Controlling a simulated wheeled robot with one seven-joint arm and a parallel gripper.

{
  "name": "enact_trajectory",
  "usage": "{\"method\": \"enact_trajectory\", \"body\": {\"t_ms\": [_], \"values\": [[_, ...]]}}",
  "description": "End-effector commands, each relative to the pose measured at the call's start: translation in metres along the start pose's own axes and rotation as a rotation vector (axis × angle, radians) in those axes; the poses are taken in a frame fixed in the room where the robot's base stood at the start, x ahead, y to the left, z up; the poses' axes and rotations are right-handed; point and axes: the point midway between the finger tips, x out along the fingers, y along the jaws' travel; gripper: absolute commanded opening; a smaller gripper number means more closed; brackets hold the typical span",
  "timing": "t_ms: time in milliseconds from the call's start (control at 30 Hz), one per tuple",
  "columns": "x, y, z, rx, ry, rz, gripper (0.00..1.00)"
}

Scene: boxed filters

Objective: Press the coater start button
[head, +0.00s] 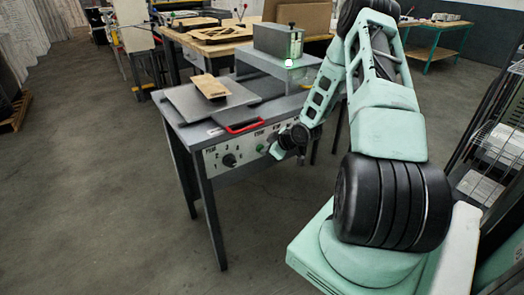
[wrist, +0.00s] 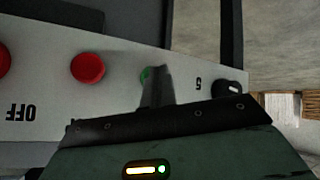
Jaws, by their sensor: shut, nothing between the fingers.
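The coater (head: 195,104) is a grey table-like machine with a pale front control panel (head: 212,170). A green button (head: 261,148) sits on the panel, right of a black dial (head: 229,160). My gripper (head: 274,151) is shut and empty, right in front of the panel and beside the green button. In the wrist view the panel appears upside down. The closed fingertips (wrist: 158,72) overlap the green button (wrist: 145,75) and hide much of it. I cannot tell whether they touch it. Red buttons (wrist: 88,67) and "OFF" lettering show to the left.
A brown board (head: 209,86) lies on the coater's flat plate, with a red handle (head: 243,127) at its front edge. A grey box (head: 278,42) stands on the raised part behind. A wire rack (head: 492,145) is at right.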

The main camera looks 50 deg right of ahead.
Motion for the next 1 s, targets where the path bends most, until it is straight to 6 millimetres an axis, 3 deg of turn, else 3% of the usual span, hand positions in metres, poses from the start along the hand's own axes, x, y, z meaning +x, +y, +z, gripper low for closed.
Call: {"method": "enact_trajectory", "body": {"t_ms": [1000], "values": [[-0.022, -0.015, 0.015, 0.000, 0.000, 0.000, 0.00]]}}
